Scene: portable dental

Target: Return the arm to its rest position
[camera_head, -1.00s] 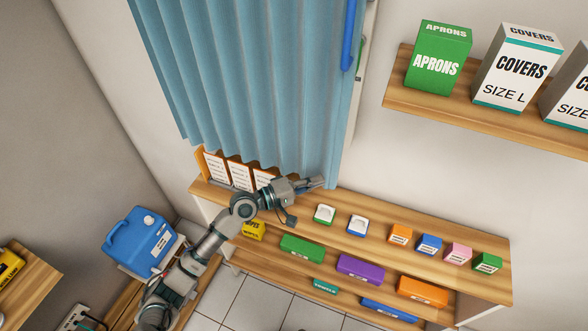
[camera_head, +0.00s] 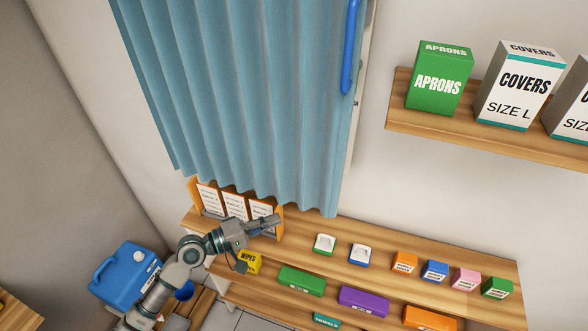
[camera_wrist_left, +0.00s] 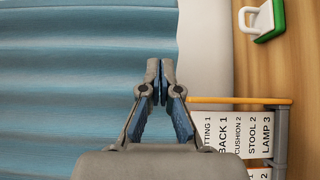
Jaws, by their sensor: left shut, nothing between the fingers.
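My left arm comes in from the bottom left of the head view. Its gripper (camera_head: 264,221) is over the back left of the shelf unit, in front of the labelled cards and below the curtain's lower edge. In the left wrist view the gripper (camera_wrist_left: 160,80) has its fingertips together, with nothing between them. The blue curtain (camera_wrist_left: 70,70) fills the left of that view behind the fingers. My right gripper is in neither view.
The wooden shelf unit (camera_head: 390,246) carries several small boxes. A yellow wipes box (camera_head: 249,262) sits close below my left wrist. Labelled cards (camera_head: 235,205) stand in an orange holder behind it. The blue curtain (camera_head: 240,100) hangs above. A blue jug (camera_head: 122,272) stands left.

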